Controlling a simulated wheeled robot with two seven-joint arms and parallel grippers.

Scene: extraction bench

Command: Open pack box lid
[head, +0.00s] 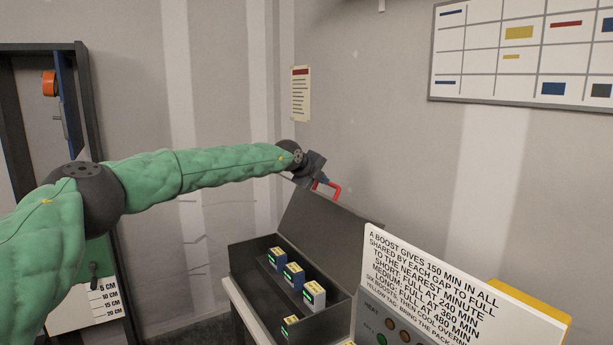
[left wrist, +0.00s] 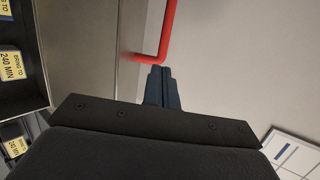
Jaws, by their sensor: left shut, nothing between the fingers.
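The dark pack box (head: 262,290) stands on the bench in the head view, with several packs inside showing. Its lid (head: 325,230) is raised and stands up at the back of the box. A red handle (head: 335,189) is at the lid's top edge. My left gripper (head: 322,181) is at the handle, over the top of the lid. In the left wrist view its fingers (left wrist: 162,90) are shut with nothing between them, and the red handle (left wrist: 169,30) is just beyond the tips. I cannot tell whether they touch. My right gripper is not in view.
A white sign with black text (head: 440,285) stands right of the box, above a panel with round buttons (head: 404,336). A yellow-topped object (head: 530,298) is behind the sign. The wall is close behind the lid. A dark-framed rack (head: 85,120) stands at the left.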

